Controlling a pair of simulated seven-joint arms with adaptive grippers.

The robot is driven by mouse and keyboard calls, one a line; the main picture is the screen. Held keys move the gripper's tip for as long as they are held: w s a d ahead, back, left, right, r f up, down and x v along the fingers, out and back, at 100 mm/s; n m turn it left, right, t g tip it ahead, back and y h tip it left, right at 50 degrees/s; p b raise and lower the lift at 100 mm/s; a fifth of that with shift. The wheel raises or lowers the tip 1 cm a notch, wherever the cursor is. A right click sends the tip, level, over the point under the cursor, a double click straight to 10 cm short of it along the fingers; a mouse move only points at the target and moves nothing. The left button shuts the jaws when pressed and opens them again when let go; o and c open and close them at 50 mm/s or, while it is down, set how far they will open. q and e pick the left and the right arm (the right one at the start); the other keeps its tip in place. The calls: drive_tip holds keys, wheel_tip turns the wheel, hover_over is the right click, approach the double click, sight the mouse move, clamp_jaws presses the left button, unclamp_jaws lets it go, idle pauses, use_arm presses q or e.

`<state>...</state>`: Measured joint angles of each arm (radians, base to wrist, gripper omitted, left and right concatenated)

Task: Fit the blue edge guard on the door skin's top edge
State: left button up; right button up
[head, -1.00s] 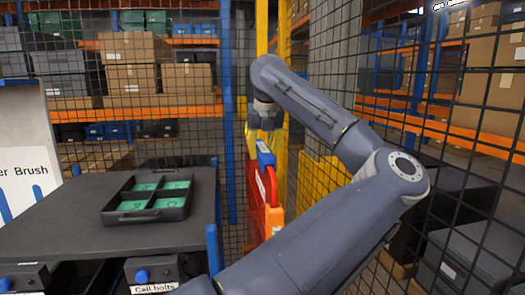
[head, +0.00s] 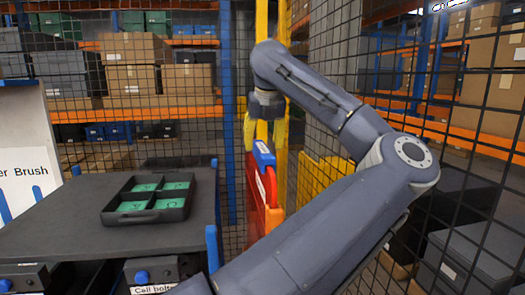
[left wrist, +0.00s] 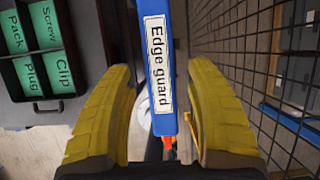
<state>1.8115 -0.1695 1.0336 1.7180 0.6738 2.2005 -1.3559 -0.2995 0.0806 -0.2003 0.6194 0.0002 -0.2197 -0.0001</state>
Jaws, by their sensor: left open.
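The blue edge guard (head: 264,153) sits at the top of the upright red door skin (head: 272,218). Whether it is fully seated cannot be told. In the left wrist view the guard (left wrist: 160,70) runs lengthwise between the fingers, its white "Edge guard" label facing the camera. A bit of red shows below its lower end. My left gripper (head: 263,133) is open, just above the guard in the head view. Its yellow fingers stand on either side of the guard with gaps, and nothing is held between them. My right gripper is not in view.
A dark tray (head: 152,216) with green compartments lies on the grey table (head: 60,235) at left. Wire mesh fencing (head: 460,170) stands close on the right and behind. A yellow post (head: 283,60) rises behind the gripper. Boxes on racks are beyond the mesh.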

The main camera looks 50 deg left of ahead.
use_arm(q)
drive_tip(key=v, duration=0.8)
drive_tip(key=shift+r, duration=0.35)
drive_tip(key=shift+s, duration=0.1)
